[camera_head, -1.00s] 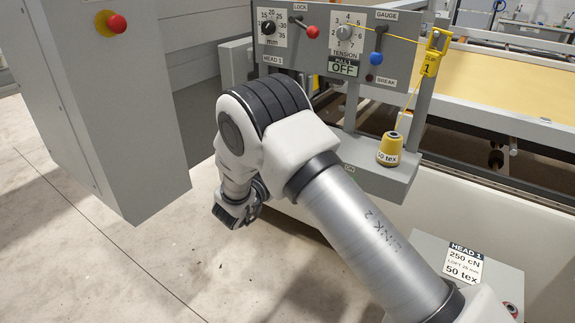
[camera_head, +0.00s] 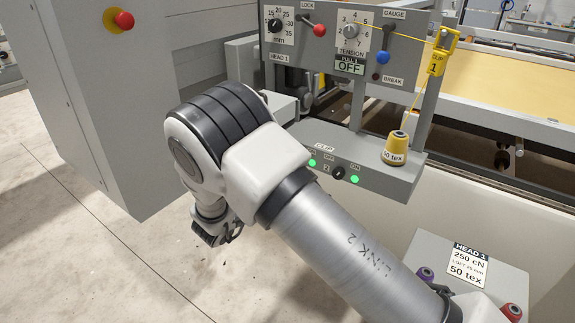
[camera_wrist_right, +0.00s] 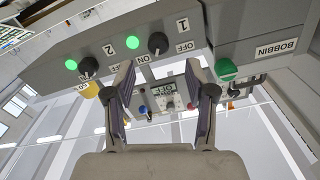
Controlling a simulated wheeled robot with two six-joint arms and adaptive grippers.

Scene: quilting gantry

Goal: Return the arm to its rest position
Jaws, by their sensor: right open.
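My right arm (camera_head: 330,245) comes in from the lower right in the head view, bent at a grey-and-white joint in front of the machine. Its right gripper (camera_head: 215,235) hangs low beyond the joint, small and partly hidden, over the floor. In the right wrist view the two fingers of the right gripper (camera_wrist_right: 160,80) are spread apart with nothing between them. The machine's control panel (camera_wrist_right: 215,25) fills the upper part of that view, upside down, beyond the fingertips. My left gripper is not in view.
The shelf (camera_head: 370,182) carries a yellow thread cone (camera_head: 397,148), a black knob (camera_head: 338,173) and green lights (camera_head: 354,179). A grey cabinet (camera_head: 110,110) with a red button (camera_head: 124,20) stands at left. The floor (camera_head: 60,260) at lower left is clear.

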